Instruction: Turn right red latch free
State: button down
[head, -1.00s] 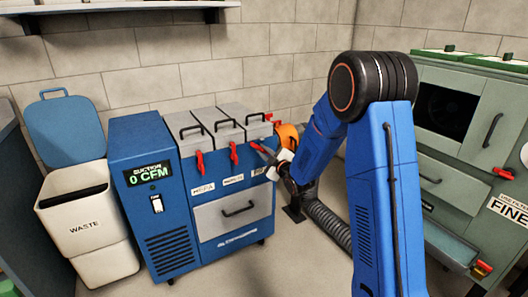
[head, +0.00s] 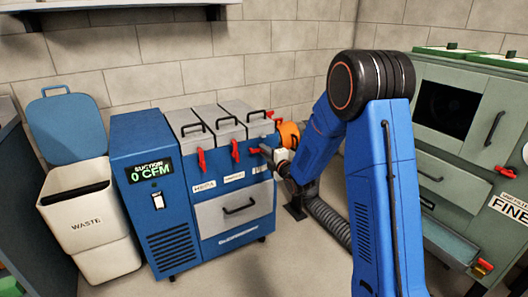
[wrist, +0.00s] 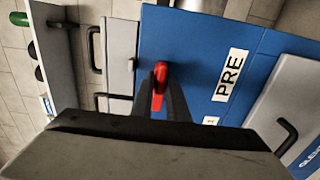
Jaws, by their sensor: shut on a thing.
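The right red latch (wrist: 159,88) is on the blue front of the suction unit, beside the PRE label (wrist: 230,75) in the wrist view. My gripper (wrist: 163,98) is shut on this latch, with the red showing between the dark fingertips. In the head view my gripper (head: 272,157) is at the upper right of the blue unit (head: 200,205), and the fingers hide most of the right latch. The left red latch (head: 201,160) and the middle red latch (head: 235,150) hang down below their grey lids.
Grey lids (head: 217,123) with black handles top the unit. A waste bin (head: 88,225) stands to its left. An orange fitting (head: 289,134) and a grey hose (head: 327,222) are near my arm. A green cabinet (head: 455,150) stands at the right.

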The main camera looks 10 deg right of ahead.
jog(key=shift+f, duration=0.15)
jog(key=c, duration=1.8)
grip_release()
jog(key=shift+c, duration=0.2)
